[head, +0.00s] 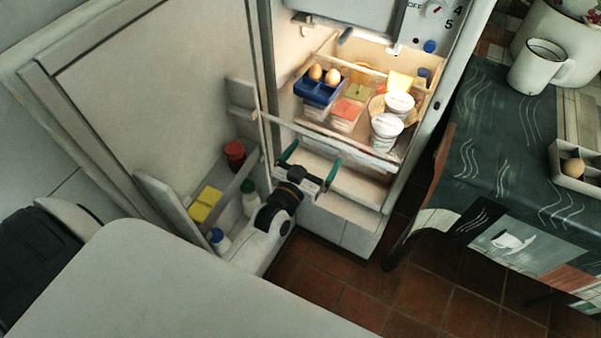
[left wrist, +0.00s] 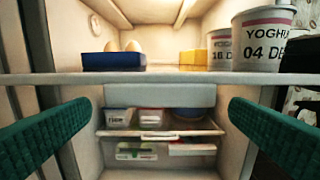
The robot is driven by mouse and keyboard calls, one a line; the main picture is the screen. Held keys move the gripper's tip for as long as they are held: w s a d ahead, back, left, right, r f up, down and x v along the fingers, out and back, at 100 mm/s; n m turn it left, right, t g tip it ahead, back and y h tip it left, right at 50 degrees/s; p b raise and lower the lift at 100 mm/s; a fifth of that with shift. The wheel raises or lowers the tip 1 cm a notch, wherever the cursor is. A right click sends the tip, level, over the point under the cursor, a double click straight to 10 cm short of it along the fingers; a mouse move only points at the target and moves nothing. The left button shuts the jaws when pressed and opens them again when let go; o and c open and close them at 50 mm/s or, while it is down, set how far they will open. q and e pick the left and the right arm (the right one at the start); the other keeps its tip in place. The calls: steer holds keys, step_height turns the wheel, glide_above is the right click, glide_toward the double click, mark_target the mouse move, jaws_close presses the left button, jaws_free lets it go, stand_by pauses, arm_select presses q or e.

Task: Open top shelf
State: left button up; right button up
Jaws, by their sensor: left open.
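The fridge stands open, its door (head: 150,95) swung to the left. The top shelf (head: 345,146) has a pale front edge; that edge crosses the left wrist view (left wrist: 190,79). On it are a blue egg holder (head: 318,88) with two eggs, small food boxes (head: 348,108) and yoghurt cups (head: 388,127). My left gripper (head: 311,163) is open and empty, in front of the fridge just below the shelf edge. Its green fingers (left wrist: 158,132) stand wide apart in the left wrist view, with nothing between them. My right gripper is not in view.
A lower shelf (left wrist: 150,132) holds several packed boxes. The door rack holds a yellow box (head: 205,205) and bottles, close to my left arm. A table (head: 500,150) with a dark patterned cloth, a white mug (head: 540,67) and an egg tray (head: 577,178) stands right.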

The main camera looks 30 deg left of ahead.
arm_select(q)
steer(key=s, duration=0.9)
steer(key=shift+s+a+p, duration=0.15)
steer(key=shift+s+p, duration=0.1)
steer(key=shift+p, duration=0.1)
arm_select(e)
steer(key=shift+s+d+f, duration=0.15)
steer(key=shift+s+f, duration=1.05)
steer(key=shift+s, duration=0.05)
